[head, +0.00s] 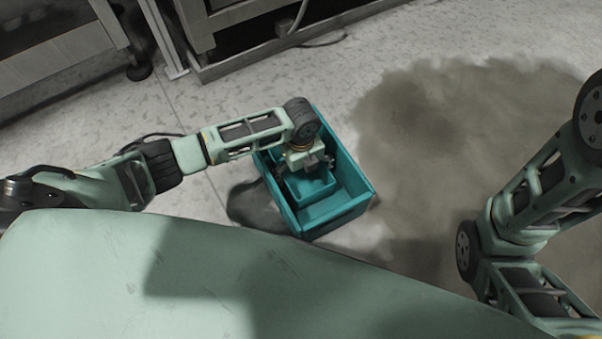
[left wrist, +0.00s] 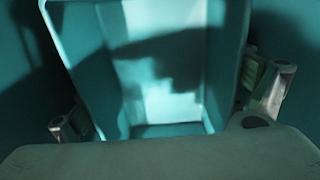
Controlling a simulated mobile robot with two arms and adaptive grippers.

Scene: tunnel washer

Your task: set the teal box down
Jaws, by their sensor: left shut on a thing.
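A small teal box (head: 311,189) is inside a larger teal bin (head: 338,216) that stands on the floor in the head view. My left gripper (head: 304,165) reaches down into the bin and is shut on the small box. In the left wrist view, the open inside of the small box (left wrist: 165,75) shows between my two fingers and looks empty. The bin's teal walls (left wrist: 20,60) surround it there. The underside of the small box is hidden, so I cannot tell whether it touches the bin's floor. My right gripper is out of view.
A large damp patch (head: 460,135) darkens the floor right of the bin. Machine frames (head: 240,50) stand along the back, with a cable (head: 322,43) on the floor. My right arm is at the right edge. The floor around the bin is otherwise clear.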

